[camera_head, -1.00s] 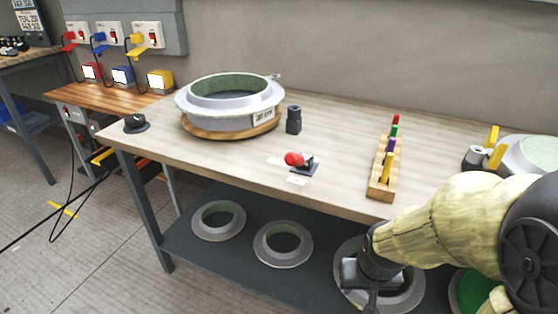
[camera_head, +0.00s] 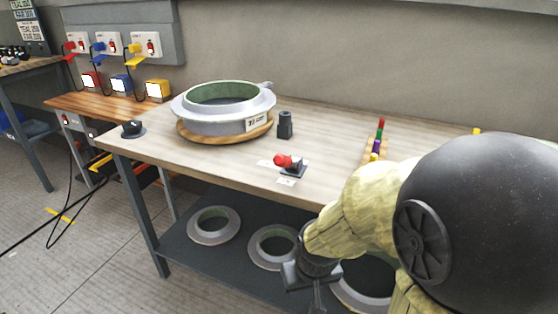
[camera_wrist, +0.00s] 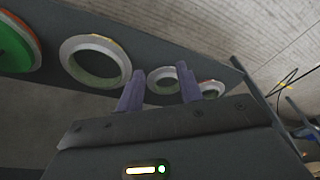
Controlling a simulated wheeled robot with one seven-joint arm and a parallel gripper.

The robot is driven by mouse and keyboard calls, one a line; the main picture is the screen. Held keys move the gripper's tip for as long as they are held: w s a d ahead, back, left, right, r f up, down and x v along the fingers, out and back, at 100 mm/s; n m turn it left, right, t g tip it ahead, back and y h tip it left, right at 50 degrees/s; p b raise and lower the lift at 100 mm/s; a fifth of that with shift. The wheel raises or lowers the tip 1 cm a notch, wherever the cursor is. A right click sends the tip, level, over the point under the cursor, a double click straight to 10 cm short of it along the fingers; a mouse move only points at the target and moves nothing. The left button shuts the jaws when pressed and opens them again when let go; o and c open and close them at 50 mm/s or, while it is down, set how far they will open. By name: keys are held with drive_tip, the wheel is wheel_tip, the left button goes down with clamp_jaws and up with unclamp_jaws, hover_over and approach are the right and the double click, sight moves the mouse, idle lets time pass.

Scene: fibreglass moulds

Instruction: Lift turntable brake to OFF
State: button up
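The turntable brake appears to be the small lever with a red knob (camera_head: 284,161) on a dark base at the bench's front edge, between white labels too small to read. The wooden turntable (camera_head: 196,131) carries a grey ring mould (camera_head: 222,119) with a green inside, behind and left of the lever. My gripper (camera_head: 318,297) hangs in front of the bench, below its top and apart from the lever. In the wrist view its two fingers (camera_wrist: 160,88) stand apart with nothing between them, facing the lower shelf.
The workbench top (camera_head: 335,135) is clear around the lever. A dark cylinder (camera_head: 285,125) and a rack of coloured pens (camera_head: 375,150) stand on it. A black knob (camera_head: 133,129) is at the left corner. Ring moulds (camera_head: 214,226) lie on the lower shelf (camera_head: 190,262).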

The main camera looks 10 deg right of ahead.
drive_tip(key=shift+o, duration=0.4)
drive_tip(key=shift+o, duration=0.9)
drive_tip(key=shift+w+r, duration=0.1)
drive_tip(key=w+a+r+m+t+h+p, duration=0.1)
drive_tip(key=w+a+r+m+t+p, duration=0.25)
drive_tip(key=w+a+p, duration=0.35)
drive_tip(key=w+a+r+m+t+h+p, duration=0.1)
drive_tip(key=w+a+r+m+t+p, duration=0.1)
drive_tip(key=w+a+r+m+p, duration=0.45)
drive_tip(key=s+r+m+t+h+p, duration=0.3)
drive_tip(key=r+h+p, duration=0.6)
drive_tip(key=p, duration=0.5)
drive_tip(key=s+h, duration=0.1)
drive_tip(key=h, duration=0.1)
drive_tip(key=shift+s+d+r+m+h, duration=0.15)
drive_tip(key=shift+s+r+m+h, duration=0.15)
drive_tip(key=shift+h, duration=0.1)
drive_tip(key=shift+w+d+t, duration=0.1)
drive_tip(key=shift+w+t, duration=0.05)
drive_tip(key=shift+t, duration=0.2)
